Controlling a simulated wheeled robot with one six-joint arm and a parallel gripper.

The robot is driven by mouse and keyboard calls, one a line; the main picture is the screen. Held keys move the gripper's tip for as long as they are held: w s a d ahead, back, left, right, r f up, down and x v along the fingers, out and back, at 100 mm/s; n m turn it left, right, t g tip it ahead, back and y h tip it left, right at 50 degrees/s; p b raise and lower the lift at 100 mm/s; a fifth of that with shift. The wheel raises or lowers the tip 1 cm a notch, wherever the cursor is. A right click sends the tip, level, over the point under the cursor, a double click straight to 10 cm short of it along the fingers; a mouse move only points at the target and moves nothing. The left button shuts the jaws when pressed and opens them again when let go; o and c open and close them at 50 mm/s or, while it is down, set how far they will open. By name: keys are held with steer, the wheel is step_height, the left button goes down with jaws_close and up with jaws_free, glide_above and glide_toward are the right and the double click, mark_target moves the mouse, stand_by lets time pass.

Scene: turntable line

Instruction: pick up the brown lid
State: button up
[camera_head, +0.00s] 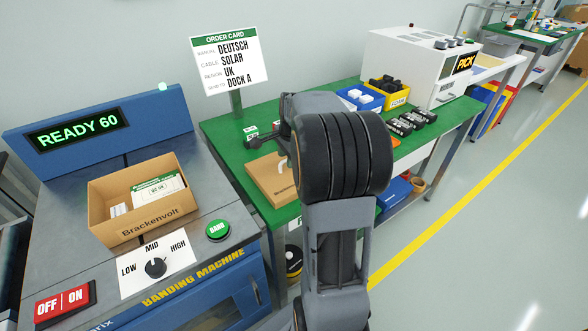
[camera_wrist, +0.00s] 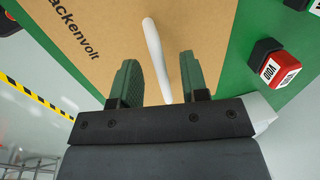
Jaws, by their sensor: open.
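The brown lid (camera_head: 271,179) lies flat on the green table, partly hidden behind my arm in the head view. In the wrist view the lid (camera_wrist: 100,40) fills much of the picture, with "Brackenvolt" lettering partly cut off at the left. A pale upright handle or strap (camera_wrist: 155,55) runs across the lid. My gripper (camera_wrist: 158,80) is open over the lid, with its two green-padded fingers on either side of the pale handle. I cannot tell whether the fingers touch it. In the head view the gripper is mostly hidden by my arm.
An open brown box (camera_head: 140,212) stands on the banding machine (camera_head: 60,200) to the left. A red and black block (camera_wrist: 275,68) sits right of the lid. Blue and yellow bins (camera_head: 385,93) and several black devices (camera_head: 405,124) stand farther back on the green table (camera_head: 222,128).

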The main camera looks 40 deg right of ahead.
step_height(320, 180, down, 2)
steer(key=shift+w, duration=0.15)
steer(key=shift+c, duration=0.4)
jaws_close()
